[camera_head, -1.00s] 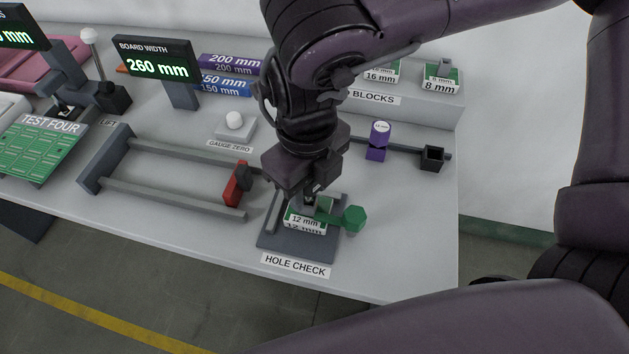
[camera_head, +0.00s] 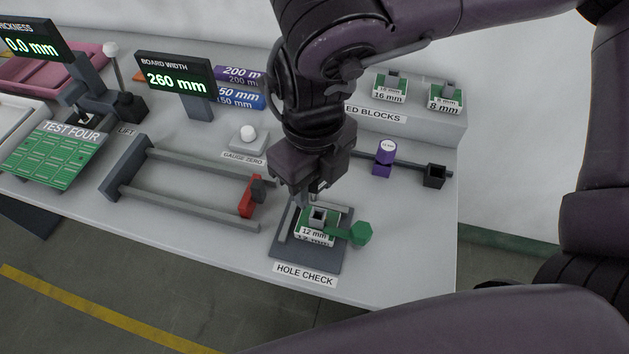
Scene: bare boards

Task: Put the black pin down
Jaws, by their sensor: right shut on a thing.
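My right gripper (camera_head: 312,188) comes down from above and is shut, just above and behind the 12 mm block. The black pin is mostly hidden in its jaws; only a small dark part shows below them. The 12 mm block (camera_head: 318,233) is green and white, with a square grey hole piece on top, and sits on the dark hole check plate (camera_head: 305,259). A green hexagonal knob (camera_head: 361,233) sticks out on its right side. A dark, open-topped square socket (camera_head: 434,176) stands at the rack's right end. My left gripper is not in view.
A purple pin (camera_head: 386,151) stands in the rack left of the dark socket. The raised blocks shelf (camera_head: 420,118) is behind. A grey gauge frame (camera_head: 190,205) with a red slider (camera_head: 248,205) lies left. The right front table is clear.

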